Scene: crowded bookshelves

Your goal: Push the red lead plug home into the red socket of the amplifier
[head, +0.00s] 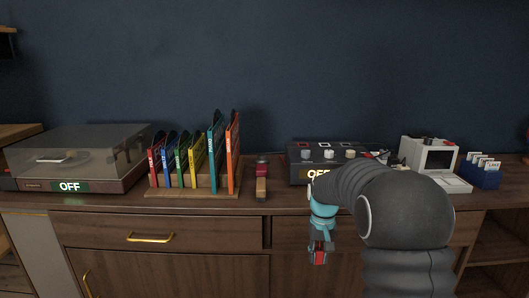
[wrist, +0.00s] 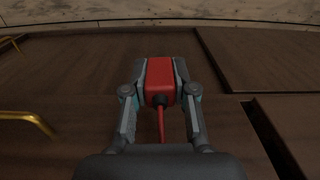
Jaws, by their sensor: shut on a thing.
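My gripper (head: 319,246) is shut on the red lead plug (head: 319,258). It hangs in front of the cabinet, below the worktop's front edge and apart from the amplifier. In the wrist view the plug (wrist: 160,78) is a red block between both fingers, with a red lead (wrist: 161,122) running back toward the camera. The amplifier (head: 298,163) is a dark box on the worktop with light knobs and an OFF label, partly hidden by my arm. Small coloured squares show along its top rear; I cannot tell which is the red socket.
A turntable (head: 75,158) with a clear lid stands at the left. Coloured record sleeves stand in a wooden rack (head: 190,192). A white device (head: 431,160) and blue card box (head: 481,177) stand right. Gold handles (head: 150,238) protrude from the cabinet.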

